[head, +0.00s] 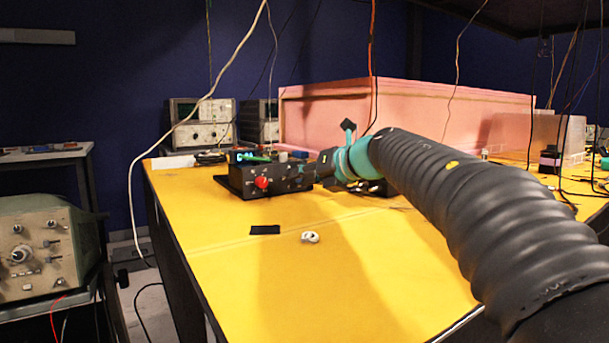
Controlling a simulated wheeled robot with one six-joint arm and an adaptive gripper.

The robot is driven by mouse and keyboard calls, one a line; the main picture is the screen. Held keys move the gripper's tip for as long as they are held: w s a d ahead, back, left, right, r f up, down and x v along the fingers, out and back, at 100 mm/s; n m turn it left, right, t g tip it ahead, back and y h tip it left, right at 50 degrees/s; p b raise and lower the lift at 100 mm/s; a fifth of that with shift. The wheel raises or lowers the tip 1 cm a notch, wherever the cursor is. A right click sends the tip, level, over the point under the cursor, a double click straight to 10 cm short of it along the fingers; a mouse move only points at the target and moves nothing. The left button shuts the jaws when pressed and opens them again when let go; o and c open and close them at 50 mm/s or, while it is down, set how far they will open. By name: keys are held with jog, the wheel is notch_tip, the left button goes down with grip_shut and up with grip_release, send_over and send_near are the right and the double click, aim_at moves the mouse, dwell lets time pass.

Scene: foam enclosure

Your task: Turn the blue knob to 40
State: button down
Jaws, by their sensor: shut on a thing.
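My arm reaches in from the right, and my gripper (324,164) is at the right end of the box. It is shut on what appears to be the blue knob. The blue knob itself does not show, as the gripper covers that spot. Its angle and any scale marks cannot be read from here.
The yellow table (270,285) is mostly bare in front of the box. A black patch (265,230) and a small whitish ring (310,237) lie there. A pink foam enclosure (400,115) stands behind. Several cables hang from above.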

jog(key=m+y+p, duration=0.1)
jog(key=m+p, duration=0.1)
jog(key=shift+w+d+r+p, duration=0.1)
jog(key=shift+p, duration=0.2)
jog(key=shift+m+y+p, duration=0.55)
jog(key=shift+m+y, duration=0.05)
jog(key=shift+m, duration=0.1)
jog(key=m+y, duration=0.1)
jog(key=m, duration=0.1)
jog(key=f+m+y+p, duration=0.1)
jog(key=m, duration=0.1)
jog(key=shift+d, duration=0.15)
jog(key=shift+m, duration=0.4)
jog(key=c, duration=1)
grip_release()
jog(key=shift+o, duration=0.2)
jog(key=shift+r, duration=0.1)
